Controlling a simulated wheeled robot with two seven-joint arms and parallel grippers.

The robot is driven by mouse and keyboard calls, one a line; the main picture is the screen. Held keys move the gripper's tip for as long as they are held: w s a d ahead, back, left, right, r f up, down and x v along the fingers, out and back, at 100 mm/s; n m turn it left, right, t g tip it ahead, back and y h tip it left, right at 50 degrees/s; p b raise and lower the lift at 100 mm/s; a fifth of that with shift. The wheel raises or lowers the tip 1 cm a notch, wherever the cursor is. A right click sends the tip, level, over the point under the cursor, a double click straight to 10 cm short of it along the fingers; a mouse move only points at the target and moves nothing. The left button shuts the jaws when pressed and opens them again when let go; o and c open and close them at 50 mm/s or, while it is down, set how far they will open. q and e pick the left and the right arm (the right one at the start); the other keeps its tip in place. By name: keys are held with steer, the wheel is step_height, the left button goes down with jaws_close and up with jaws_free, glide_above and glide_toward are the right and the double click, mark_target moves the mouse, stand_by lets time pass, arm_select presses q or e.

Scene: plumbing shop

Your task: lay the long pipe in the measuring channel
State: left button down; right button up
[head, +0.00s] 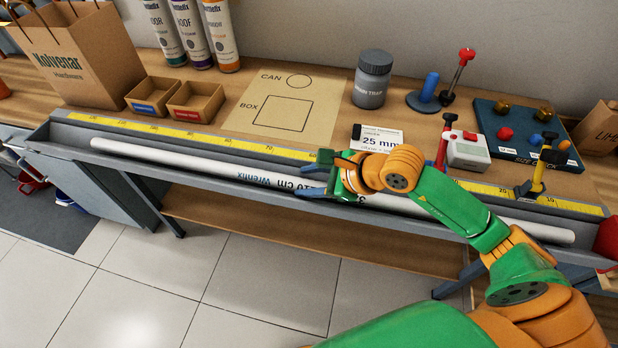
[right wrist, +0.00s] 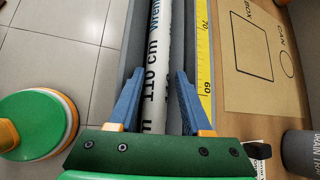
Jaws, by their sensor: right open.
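The long white pipe (head: 215,170), marked "Wrenfix" and "110 cm", lies lengthwise between the walls of the grey measuring channel (head: 40,147) along the bench front. The yellow scale (head: 190,136) runs along its back. The pipe's right end is a little short of a red block (head: 607,238) at the channel's right end. My right gripper (head: 318,174) is over the middle of the pipe, its blue fingers apart. In the right wrist view the pipe (right wrist: 156,65) passes between the open fingers (right wrist: 160,72), closer to the left one. My left gripper is out of view.
Behind the channel stand a paper bag (head: 75,55), two small bins (head: 195,101), a grey jar (head: 372,79), a "25 mm" card (head: 378,138) and a dark pegboard (head: 500,125). A yellow-and-black upright tool (head: 540,170) stands near the scale. Open tiled floor (head: 260,270) lies in front.

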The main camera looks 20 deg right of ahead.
steer(key=shift+s+f, duration=0.3)
steer(key=shift+s+d+r, duration=0.1)
steer(key=shift+d+r, duration=0.1)
steer(key=shift+r, duration=0.05)
steer(key=b+v, duration=0.2)
steer(key=v, duration=0.4)
steer(key=shift+s+r, duration=0.2)
steer(key=shift+r, duration=0.15)
steer(key=shift+w, duration=0.25)
steer(key=shift+s, duration=0.1)
